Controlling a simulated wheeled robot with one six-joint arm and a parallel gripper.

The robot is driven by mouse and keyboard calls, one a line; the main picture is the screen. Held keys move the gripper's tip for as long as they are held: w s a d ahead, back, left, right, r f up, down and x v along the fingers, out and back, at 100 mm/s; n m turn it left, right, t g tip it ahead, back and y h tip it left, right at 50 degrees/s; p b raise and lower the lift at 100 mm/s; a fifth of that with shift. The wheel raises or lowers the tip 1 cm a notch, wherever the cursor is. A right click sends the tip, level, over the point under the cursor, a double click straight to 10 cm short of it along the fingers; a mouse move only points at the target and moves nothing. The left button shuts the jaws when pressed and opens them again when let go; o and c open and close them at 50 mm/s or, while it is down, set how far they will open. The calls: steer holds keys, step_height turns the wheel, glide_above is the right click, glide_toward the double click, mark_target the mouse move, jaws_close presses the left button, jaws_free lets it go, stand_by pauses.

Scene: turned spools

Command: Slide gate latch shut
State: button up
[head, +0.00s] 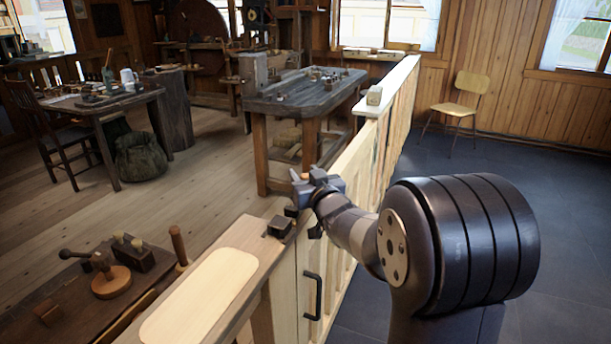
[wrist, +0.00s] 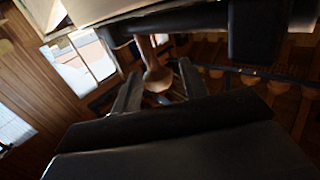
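The wooden gate (head: 283,289) stands below my arm, with a black pull handle (head: 312,296) on its face. A black latch block (head: 280,227) sits on the light rail top at the gate, with another dark piece (head: 291,211) just beyond it. In the wrist view a dark bar (wrist: 185,22) runs across the top, and a turned wooden knob (wrist: 157,79) on a stem stands out from beside it. My gripper (head: 301,180) is open; in the wrist view its fingers (wrist: 159,93) are on either side of the knob, apparently with gaps. I cannot tell how far the bolt is slid.
A pale panel (head: 201,298) tops the near rail. A dark bench (head: 75,300) with wooden tools lies left of it. The rail's white top (head: 393,86) runs on to the back, with a small block (head: 374,95) on it. A workbench (head: 305,92) stands beyond.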

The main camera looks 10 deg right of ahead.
jaws_close()
stand_by(0.3)
steer(key=shift+s+a+b, duration=0.7)
steer(key=shift+s, duration=0.3)
steer(key=shift+s+a+b, duration=0.7)
steer(key=shift+s, duration=0.25)
steer(key=shift+o, duration=0.4)
jaws_free()
steer(key=shift+a, duration=0.1)
steer(key=shift+s, duration=0.15)
steer(key=s+d, duration=0.1)
steer(key=s, duration=0.9)
steer(key=shift+s+d+p, duration=0.25)
steer(key=shift+d+p, duration=0.05)
steer(key=shift+d, duration=0.05)
